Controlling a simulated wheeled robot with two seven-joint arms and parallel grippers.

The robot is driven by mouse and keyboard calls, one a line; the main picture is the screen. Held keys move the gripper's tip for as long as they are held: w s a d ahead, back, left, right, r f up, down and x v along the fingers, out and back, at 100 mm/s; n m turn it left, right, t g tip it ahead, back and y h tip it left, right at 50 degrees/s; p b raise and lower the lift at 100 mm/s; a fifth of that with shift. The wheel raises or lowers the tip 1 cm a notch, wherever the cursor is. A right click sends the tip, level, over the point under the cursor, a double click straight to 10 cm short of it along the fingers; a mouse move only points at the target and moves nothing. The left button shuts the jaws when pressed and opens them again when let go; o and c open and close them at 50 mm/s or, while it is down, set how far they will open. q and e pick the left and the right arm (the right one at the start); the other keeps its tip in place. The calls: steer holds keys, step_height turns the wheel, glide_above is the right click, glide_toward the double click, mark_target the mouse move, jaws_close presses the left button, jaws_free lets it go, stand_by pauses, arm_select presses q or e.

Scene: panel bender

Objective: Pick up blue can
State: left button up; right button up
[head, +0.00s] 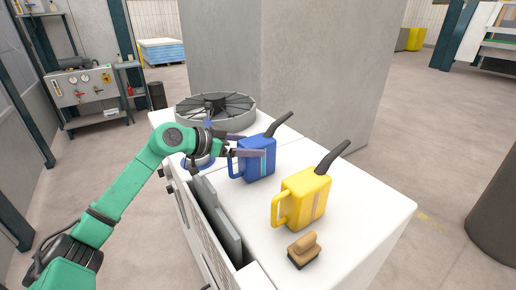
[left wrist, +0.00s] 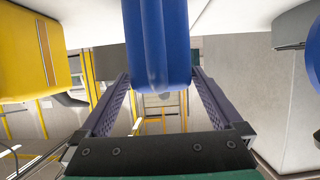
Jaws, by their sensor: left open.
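The blue can (head: 257,158) stands upright on the white cabinet top (head: 380,208), with a dark spout pointing up and right and a handle on its left. My left gripper (head: 250,145) reaches in from the left, with its two fingers at the can's sides. In the left wrist view the blue can (left wrist: 158,45) hangs into the picture from the top, between the open fingers (left wrist: 155,105). Small gaps seem to show between the can and the fingers there. My right gripper is not in view.
A yellow can (head: 305,198) stands to the right of the blue can, with a wooden-handled brush (head: 303,250) in front of it. A round grey fan (head: 215,108) lies behind. A grey pillar (head: 290,70) rises behind the cabinet. The cabinet's right part is clear.

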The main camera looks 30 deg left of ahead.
arm_select(q)
steer(key=shift+x, duration=1.45)
steer(key=c, duration=1.3)
steer(key=shift+a+r, duration=0.1)
steer(key=shift+r, duration=0.05)
jaws_close()
